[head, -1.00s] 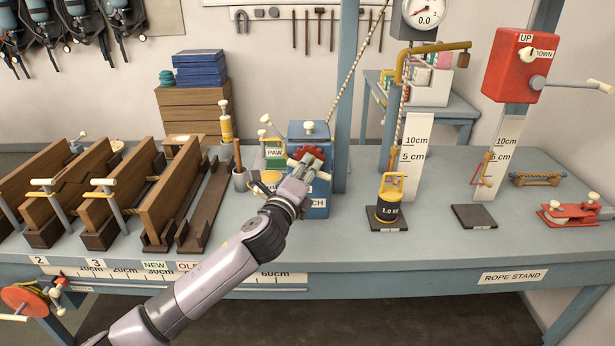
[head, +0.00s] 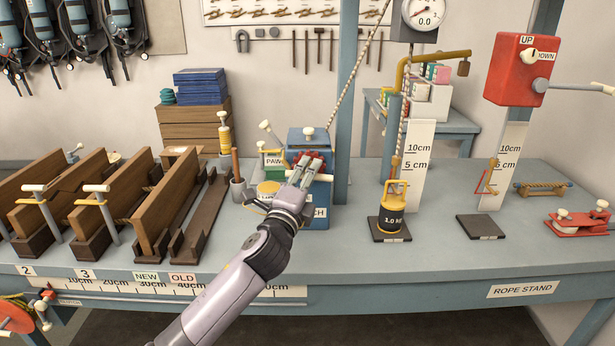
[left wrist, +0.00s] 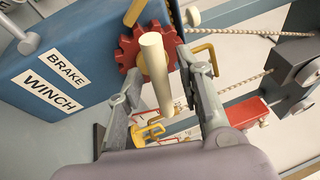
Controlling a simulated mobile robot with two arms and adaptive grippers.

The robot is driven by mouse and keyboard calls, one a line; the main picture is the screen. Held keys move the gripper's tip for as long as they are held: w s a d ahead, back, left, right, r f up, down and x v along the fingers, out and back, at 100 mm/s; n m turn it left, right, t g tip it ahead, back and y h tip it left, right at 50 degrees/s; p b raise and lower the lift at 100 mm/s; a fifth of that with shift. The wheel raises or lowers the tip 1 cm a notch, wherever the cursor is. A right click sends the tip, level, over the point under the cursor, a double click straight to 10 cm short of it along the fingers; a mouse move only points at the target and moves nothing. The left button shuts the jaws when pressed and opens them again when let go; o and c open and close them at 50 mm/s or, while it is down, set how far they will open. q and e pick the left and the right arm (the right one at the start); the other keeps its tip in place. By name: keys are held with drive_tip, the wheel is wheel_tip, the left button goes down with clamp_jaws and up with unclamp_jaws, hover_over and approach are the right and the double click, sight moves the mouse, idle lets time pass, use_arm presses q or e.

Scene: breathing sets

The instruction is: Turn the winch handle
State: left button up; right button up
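The winch is a blue box (head: 318,215) with a red toothed wheel (head: 318,160) on the workbench; in the left wrist view its side (left wrist: 75,75) carries BRAKE and WINCH labels. A cream cylindrical winch handle (left wrist: 156,70) stands between the fingers of my left gripper (left wrist: 160,85). The fingers are apart, one on each side of the handle, with visible gaps. My right gripper is not in view.
A 1.0 kg weight (head: 391,220) rests on a dark pad right of the winch, below a rope. Wooden clamped boards (head: 100,205) stand at left. A red UP/DOWN box (head: 515,75) is at upper right. The bench front near the winch is clear.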

use_arm(q)
drive_tip(key=v, duration=1.2)
drive_tip(key=shift+a+f, duration=0.1)
